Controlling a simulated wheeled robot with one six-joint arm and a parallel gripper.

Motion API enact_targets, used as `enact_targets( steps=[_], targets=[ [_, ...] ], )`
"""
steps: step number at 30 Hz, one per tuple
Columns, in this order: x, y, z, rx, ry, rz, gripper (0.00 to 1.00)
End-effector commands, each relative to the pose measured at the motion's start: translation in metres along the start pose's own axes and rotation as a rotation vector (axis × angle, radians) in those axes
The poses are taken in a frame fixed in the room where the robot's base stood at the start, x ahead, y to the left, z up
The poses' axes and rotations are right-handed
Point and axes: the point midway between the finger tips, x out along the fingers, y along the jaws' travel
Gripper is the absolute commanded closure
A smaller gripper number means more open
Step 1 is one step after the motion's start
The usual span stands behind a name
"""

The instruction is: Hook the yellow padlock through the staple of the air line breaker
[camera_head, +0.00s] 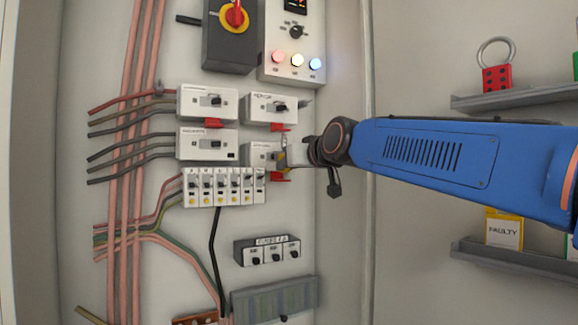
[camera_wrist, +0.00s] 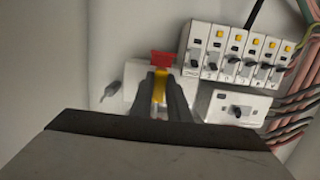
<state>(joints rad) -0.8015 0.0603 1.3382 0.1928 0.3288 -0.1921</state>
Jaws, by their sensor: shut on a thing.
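My gripper (camera_head: 287,158) is at the lower right breaker of the group of breakers on the panel. In the wrist view my gripper (camera_wrist: 160,82) is shut on the yellow padlock (camera_wrist: 159,86), which shows as a narrow yellow strip between the dark fingers. A bit of yellow padlock (camera_head: 281,160) also shows in the head view. The breaker (camera_head: 257,153) is white and partly hidden behind my gripper. Its red staple part (camera_wrist: 162,58) lies just beyond the fingertips.
Other white breakers (camera_head: 207,102) with red tabs sit above and left. A row of small switches (camera_head: 225,187) is just below. The cabinet's side wall (camera_head: 340,230) is close on the right.

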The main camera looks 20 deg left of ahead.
Motion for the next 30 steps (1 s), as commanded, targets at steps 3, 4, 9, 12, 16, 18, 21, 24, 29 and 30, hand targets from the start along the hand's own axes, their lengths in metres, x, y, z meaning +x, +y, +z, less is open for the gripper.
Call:
enact_targets(
  steps=[3, 4, 9, 12, 16, 18, 21, 24, 29, 30],
  targets=[
    [-0.0003, 0.0000, -0.0004, 0.000, 0.001, 0.000, 1.00],
    [-0.0003, 0.0000, -0.0004, 0.000, 0.001, 0.000, 1.00],
    [-0.0003, 0.0000, -0.0005, 0.000, 0.001, 0.000, 1.00],
    [0.0003, 0.0000, -0.0005, 0.000, 0.001, 0.000, 1.00],
    [0.0019, 0.0000, -0.0009, 0.000, 0.001, 0.000, 1.00],
    [0.0030, 0.0000, -0.0012, 0.000, 0.001, 0.000, 1.00],
    [0.0045, 0.0000, -0.0016, 0.000, 0.001, 0.000, 1.00],
    [0.0060, 0.0000, -0.0019, 0.000, 0.001, 0.000, 1.00],
    [0.0085, 0.0000, -0.0022, 0.000, 0.001, 0.000, 1.00],
    [0.0092, 0.0000, -0.0022, 0.000, 0.001, 0.000, 1.00]
  ],
)
